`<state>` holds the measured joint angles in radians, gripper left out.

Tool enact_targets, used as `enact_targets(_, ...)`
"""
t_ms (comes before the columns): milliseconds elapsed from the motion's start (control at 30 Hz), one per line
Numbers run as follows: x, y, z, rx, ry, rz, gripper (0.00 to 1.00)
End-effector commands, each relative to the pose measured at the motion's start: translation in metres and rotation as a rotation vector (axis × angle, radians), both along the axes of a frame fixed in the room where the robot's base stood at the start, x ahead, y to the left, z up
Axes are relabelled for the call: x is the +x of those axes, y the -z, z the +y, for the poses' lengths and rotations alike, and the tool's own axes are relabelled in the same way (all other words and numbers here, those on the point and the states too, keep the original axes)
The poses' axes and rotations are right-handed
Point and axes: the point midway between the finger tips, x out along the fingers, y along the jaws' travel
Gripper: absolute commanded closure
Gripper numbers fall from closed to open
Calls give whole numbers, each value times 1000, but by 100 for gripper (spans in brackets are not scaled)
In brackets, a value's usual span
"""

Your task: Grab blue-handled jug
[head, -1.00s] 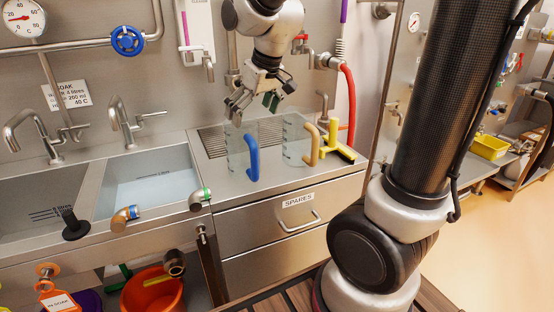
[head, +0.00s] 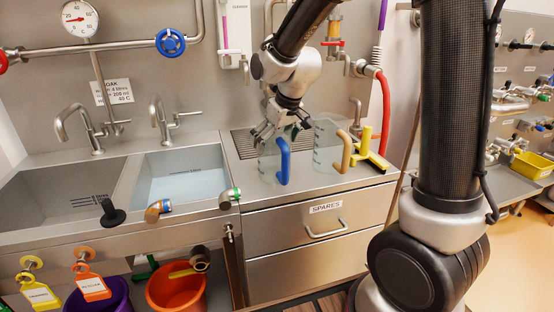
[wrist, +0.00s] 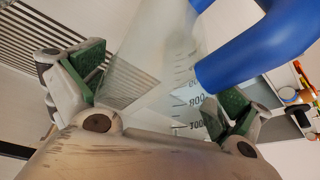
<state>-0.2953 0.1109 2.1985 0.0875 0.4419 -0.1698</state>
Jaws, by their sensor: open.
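The blue-handled jug (head: 268,166) is clear and stands upright on the steel counter beside the sink. Its blue handle (head: 283,160) faces the front right. My gripper (head: 280,132) is open at the jug's top, pointing down. In the wrist view the jug's clear wall with its printed scale (wrist: 186,90) shows between the green-padded fingers (wrist: 160,98), and the blue handle (wrist: 250,48) is at the upper right. I cannot tell whether the fingers touch the wall. The jug's far side is partly hidden by the gripper.
A second clear jug with a tan handle (head: 343,151) stands close on the right. The sink basin (head: 182,176) is to the left, with a grey tap (head: 168,120). A drawer marked SPARES (head: 312,224) is below.

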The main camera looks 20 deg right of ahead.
Motion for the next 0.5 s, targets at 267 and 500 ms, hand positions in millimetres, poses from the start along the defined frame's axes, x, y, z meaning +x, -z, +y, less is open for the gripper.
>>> enact_targets(267, 0, 0, 0, 0, 1, 1, 40)
enact_targets(500, -1, 1, 0, -1, 1, 3, 42)
